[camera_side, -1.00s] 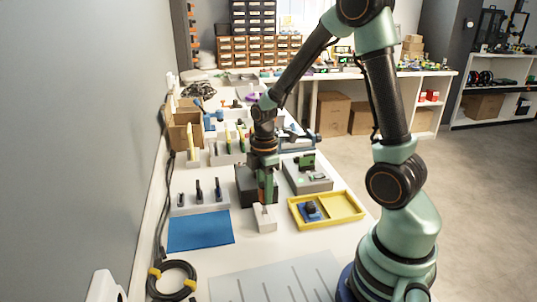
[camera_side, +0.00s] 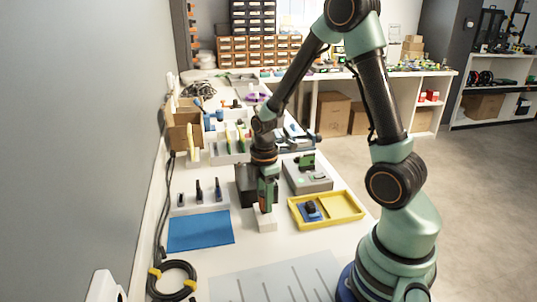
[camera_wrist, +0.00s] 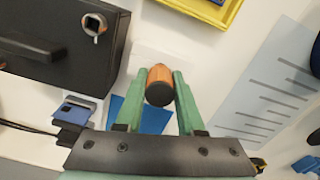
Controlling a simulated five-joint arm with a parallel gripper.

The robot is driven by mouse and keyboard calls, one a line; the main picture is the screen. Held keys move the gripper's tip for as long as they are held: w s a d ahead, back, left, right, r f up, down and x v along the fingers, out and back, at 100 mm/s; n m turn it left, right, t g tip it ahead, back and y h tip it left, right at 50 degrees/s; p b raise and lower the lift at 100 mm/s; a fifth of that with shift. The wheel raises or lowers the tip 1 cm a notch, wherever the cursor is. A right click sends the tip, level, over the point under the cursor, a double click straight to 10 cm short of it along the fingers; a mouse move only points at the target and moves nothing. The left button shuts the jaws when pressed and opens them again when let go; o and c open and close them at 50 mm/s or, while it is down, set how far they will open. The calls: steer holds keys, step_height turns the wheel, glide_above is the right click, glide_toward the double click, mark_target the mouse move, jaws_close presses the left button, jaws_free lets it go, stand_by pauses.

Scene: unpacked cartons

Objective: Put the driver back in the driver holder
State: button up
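The driver (camera_wrist: 160,85) has an orange-brown handle with a black end. It stands between the two green fingers of my gripper (camera_wrist: 160,92) in the wrist view, and both fingers appear to touch it. In the side view the driver's orange part (camera_side: 265,206) shows low between the fingertips of my gripper (camera_side: 266,200). Directly below is a small white block (camera_side: 265,224), which looks like the driver holder. The driver's lower end is hidden, so I cannot tell how deep it sits in the block.
A dark box (camera_side: 244,186) stands close behind-left of my gripper; it also fills the wrist view's upper left (camera_wrist: 50,50). A yellow tray (camera_side: 345,220) lies to the right. A blue mat (camera_side: 200,232) and a rack (camera_side: 190,208) of upright tools lie left.

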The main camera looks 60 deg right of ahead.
steer(key=o, duration=0.4)
steer(key=shift+c, duration=0.2)
steer(key=shift+r, duration=0.1)
step_height(320, 180, up, 12)
steer(key=shift+a+r, duration=0.1)
steer(key=s+a+r+m+t, duration=0.4)
steer(key=a+r+m, duration=0.4)
steer(key=m, duration=0.4)
steer(key=shift+s+a+t, duration=0.35)
steer(key=shift+a+t, duration=0.2)
steer(key=shift+t, duration=0.25)
